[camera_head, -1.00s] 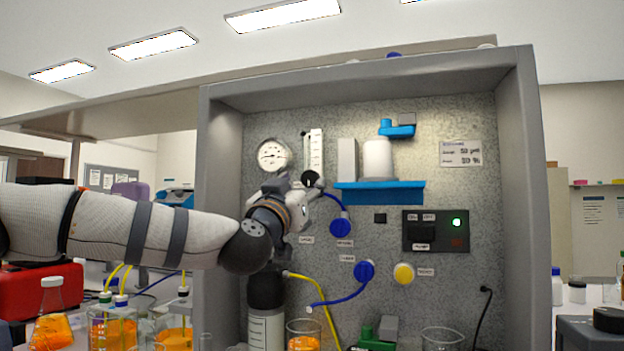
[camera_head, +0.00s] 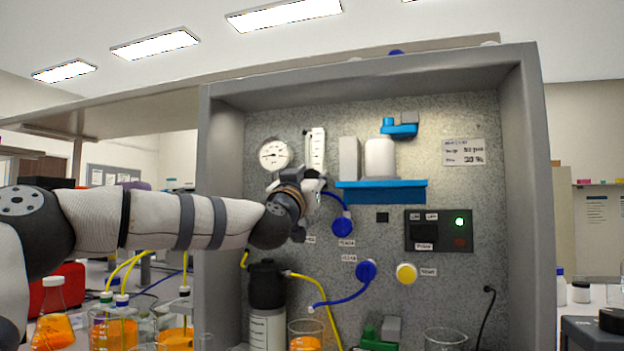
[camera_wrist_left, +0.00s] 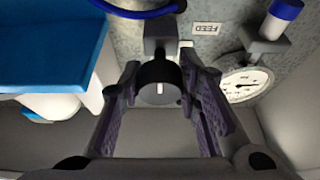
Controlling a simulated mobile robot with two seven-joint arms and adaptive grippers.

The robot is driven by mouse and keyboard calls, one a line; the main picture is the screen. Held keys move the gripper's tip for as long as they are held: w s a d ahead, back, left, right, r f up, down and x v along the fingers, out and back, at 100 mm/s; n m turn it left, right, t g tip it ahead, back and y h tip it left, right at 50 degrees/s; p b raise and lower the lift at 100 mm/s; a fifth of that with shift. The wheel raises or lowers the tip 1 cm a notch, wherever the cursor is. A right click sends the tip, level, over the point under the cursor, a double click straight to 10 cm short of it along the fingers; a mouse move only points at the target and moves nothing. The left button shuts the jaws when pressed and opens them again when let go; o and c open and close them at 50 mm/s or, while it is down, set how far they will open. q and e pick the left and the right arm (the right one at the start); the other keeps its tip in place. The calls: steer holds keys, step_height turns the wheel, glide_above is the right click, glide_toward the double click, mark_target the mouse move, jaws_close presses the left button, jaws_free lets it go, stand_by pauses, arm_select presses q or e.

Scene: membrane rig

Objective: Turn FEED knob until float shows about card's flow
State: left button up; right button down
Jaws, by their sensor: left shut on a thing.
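The black FEED knob (camera_wrist_left: 158,85), with a white mark on its face, sits between my left gripper's fingers (camera_wrist_left: 160,72) in the left wrist view. The fingers are shut on it. The FEED label (camera_wrist_left: 207,28) is beside it. In the head view my left gripper (camera_head: 313,182) is at the panel, just below the clear flow meter (camera_head: 317,150), and hides the knob. The float is too small to make out. The white card (camera_head: 464,151) is on the panel's upper right; its print is blurred. My right gripper is not in view.
A round gauge (camera_head: 274,154) is left of the flow meter. A blue shelf (camera_head: 382,192) is to its right. The grey cabinet's left wall (camera_head: 220,210) stands behind my forearm.

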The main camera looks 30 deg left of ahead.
arm_select(q)
steer(key=shift+c, duration=0.2)
steer(key=m+h, duration=0.2)
steer(key=m, duration=0.2)
steer(key=m+h, duration=0.2)
steer(key=m, duration=0.3)
steer(key=shift+h, duration=0.3)
steer(key=m+g+h, duration=0.1)
steer(key=m, duration=0.3)
steer(key=m+g+h, duration=0.1)
steer(key=m, duration=0.3)
steer(key=shift+a+h, duration=0.1)
steer(key=shift+h, duration=0.3)
steer(key=m+g, duration=0.1)
steer(key=m, duration=0.1)
steer(key=shift+m, duration=0.4)
steer(key=m+g, duration=0.1)
steer(key=m, duration=0.2)
steer(key=shift+r+m+g, duration=0.1)
steer(key=shift+m+g, duration=0.2)
steer(key=m+g, duration=0.1)
steer(key=m, duration=0.3)
steer(key=shift+m+g+y, duration=0.3)
steer(key=shift+g+y, duration=0.1)
steer(key=o, duration=1.2)
steer(key=shift+c, duration=0.2)
